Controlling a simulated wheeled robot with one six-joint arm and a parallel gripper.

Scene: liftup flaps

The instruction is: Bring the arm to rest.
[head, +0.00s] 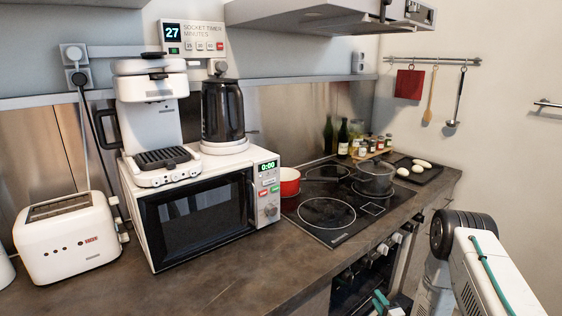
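My arm (487,275) shows at the lower right of the head view, with white links, a dark round joint and a teal cable. It is bent, with the joint at the top and the links running down out of the frame. Small teal and grey parts, probably also of my arm, show at the bottom edge in front of the oven. My gripper cannot be made out; the lower arm is cut off by the bottom edge.
The counter (215,277) holds a toaster (68,238) and a microwave (200,210) with a coffee machine (152,120) and kettle (223,112) on top. A red pot (289,182) and a glass-lidded pot (374,178) stand on the hob (325,214). A range hood (330,15) overhangs.

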